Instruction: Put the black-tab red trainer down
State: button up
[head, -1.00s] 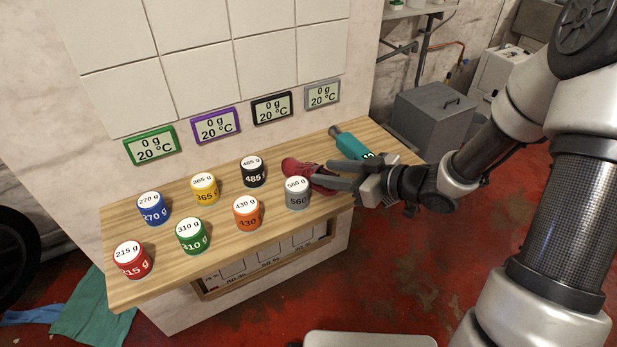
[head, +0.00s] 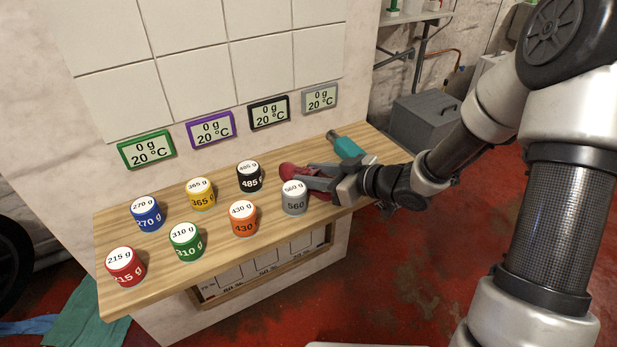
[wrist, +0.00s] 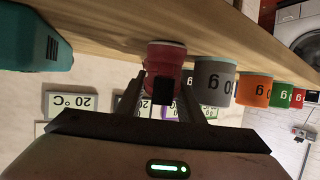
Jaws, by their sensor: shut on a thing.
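The red trainer (head: 290,170) is at the back right of the wooden bench, just behind the grey 560 g weight. My gripper (head: 312,178) reaches in from the right, low over the bench, and is shut on the trainer. In the wrist view the trainer (wrist: 166,55) is between my two fingers (wrist: 166,98), with its black tab (wrist: 162,92) towards me. That view is upside down. The trainer's far side meets the bench edge in the picture; I cannot tell whether it touches the bench. My fingers hide part of it in the head view.
The grey weight (head: 294,200) stands close beside my gripper. A teal tool (head: 347,147) lies behind it to the right. Several coloured weights, such as the orange one (head: 243,220), stand on the left. Displays hang on the tiled wall behind. The bench's right end (head: 385,150) is mostly bare.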

aim_at(313, 170)
notch_tip(313, 170, up, 10)
jog(key=p, duration=0.4)
jog(key=shift+w+d+r, duration=0.1)
jog(key=shift+w+r, duration=0.05)
jog(key=shift+w, duration=0.1)
jog(key=w+d+r+m+t+h, duration=0.2)
jog(key=w+d+m+t+h, duration=0.15)
jog(key=d+m+h, duration=0.35)
jog(key=w+d+r+m+t+h, duration=0.3)
jog(key=w+d+m+h, duration=0.1)
jog(key=d, duration=0.5)
notch_tip(313, 170, up, 19)
jog(key=d+p, duration=0.1)
jog(key=p, duration=1.9)
jog(key=s+f, duration=0.6)
jog(key=f, duration=0.7)
jog(key=shift+s, duration=0.4)
